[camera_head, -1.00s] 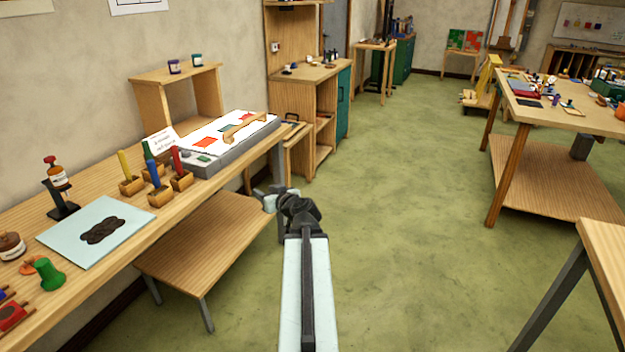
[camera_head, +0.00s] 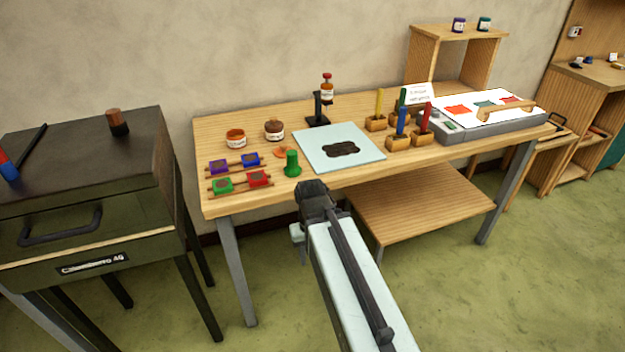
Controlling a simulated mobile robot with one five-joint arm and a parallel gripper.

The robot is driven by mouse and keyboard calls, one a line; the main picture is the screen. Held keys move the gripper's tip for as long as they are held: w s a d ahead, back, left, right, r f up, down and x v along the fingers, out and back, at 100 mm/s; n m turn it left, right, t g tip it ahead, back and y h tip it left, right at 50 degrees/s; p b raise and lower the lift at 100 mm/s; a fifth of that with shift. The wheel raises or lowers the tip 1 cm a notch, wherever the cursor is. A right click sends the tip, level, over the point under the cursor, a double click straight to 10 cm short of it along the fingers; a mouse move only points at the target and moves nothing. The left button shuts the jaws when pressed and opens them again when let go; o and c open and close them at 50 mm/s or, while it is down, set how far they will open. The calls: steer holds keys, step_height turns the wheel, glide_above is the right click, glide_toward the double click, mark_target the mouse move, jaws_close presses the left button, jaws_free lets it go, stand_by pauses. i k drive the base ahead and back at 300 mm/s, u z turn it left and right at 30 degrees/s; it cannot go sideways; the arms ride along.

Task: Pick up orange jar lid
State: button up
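A small flat orange piece, which looks like the orange jar lid (camera_head: 281,153), lies on the wooden workbench (camera_head: 220,130). It is just behind the green knob-shaped piece (camera_head: 292,164), which partly hides it. An open jar with orange contents (camera_head: 236,138) stands behind it to the left, and a brown jar (camera_head: 274,130) stands right behind it. My arm reaches toward the bench from the bottom of the view. My gripper (camera_head: 298,235) shows only as a small pale part below the arm's dark joint, in front of the bench edge. Its fingers cannot be made out.
Red, green, blue and purple blocks (camera_head: 237,173) lie left of the lid. A pale blue plate with a dark blot (camera_head: 310,152) lies to the right, with a bottle on a stand (camera_head: 325,100) behind. A dark cabinet (camera_head: 85,160) stands left. Green floor (camera_head: 450,300) is free at right.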

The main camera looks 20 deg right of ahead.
mark_target(279, 151)
steer(key=u, duration=3.85)
steer(key=k, duration=1.8)
steer(key=z, duration=1.45)
steer(key=i, duration=1)
